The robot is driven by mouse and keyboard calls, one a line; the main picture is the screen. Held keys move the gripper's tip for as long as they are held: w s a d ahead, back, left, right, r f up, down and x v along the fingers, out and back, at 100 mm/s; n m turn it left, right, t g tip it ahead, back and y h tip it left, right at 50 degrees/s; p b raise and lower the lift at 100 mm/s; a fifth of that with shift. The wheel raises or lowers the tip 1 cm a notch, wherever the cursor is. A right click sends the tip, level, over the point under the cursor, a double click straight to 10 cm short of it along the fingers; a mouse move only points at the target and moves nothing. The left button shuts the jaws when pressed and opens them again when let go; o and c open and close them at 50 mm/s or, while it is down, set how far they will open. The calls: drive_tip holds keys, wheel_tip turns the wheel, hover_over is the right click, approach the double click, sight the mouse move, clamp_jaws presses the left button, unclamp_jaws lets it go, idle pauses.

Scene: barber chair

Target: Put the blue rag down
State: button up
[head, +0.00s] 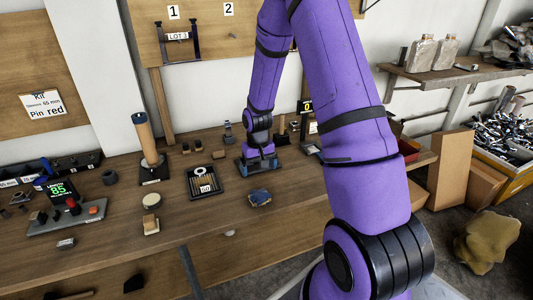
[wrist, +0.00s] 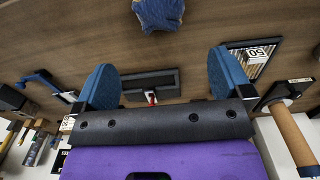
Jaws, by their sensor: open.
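The blue rag (head: 260,197) lies crumpled on the wooden workbench (head: 215,222), near its front edge. It also shows at the top of the wrist view (wrist: 158,13), beyond my fingertips. My gripper (head: 258,165) is low over the bench, just behind the rag in the head view and apart from it. In the wrist view my two blue fingers (wrist: 163,78) are spread wide with nothing held between them. My arm comes down from the top of the head view.
Left of the rag is a black tray of sticks marked 50 (head: 204,183). A post with a tan roll (head: 147,142) stands further left, with a small round-topped block (head: 151,212) nearer the front. A red bin (head: 409,148) is at the right. Bare bench lies around the rag.

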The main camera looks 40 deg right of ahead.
drive_tip(key=s+a+r+n+t, duration=0.1)
drive_tip(key=s+a+r, duration=0.15)
drive_tip(key=r, duration=0.55)
drive_tip(key=s+a+r+t, duration=0.1)
drive_tip(key=s+a+r, duration=0.15)
drive_tip(key=r, duration=0.65)
drive_tip(key=s+a+r+n+t, duration=0.1)
drive_tip(key=s+a+r, duration=0.15)
drive_tip(key=r, duration=0.55)
drive_tip(key=s+a+r+t, duration=0.1)
drive_tip(key=s+a+r, duration=0.1)
drive_tip(key=s+r, duration=0.3)
drive_tip(key=s+a+r+n+t, duration=0.1)
drive_tip(key=s+a+r, duration=0.2)
drive_tip(key=s, duration=1.1)
wheel_tip(320, 180, up, 2)
drive_tip(key=shift+a+r, duration=0.15)
drive_tip(key=shift+a, duration=0.05)
drive_tip(key=shift+o, duration=0.3)
drive_tip(key=shift+w, duration=0.15)
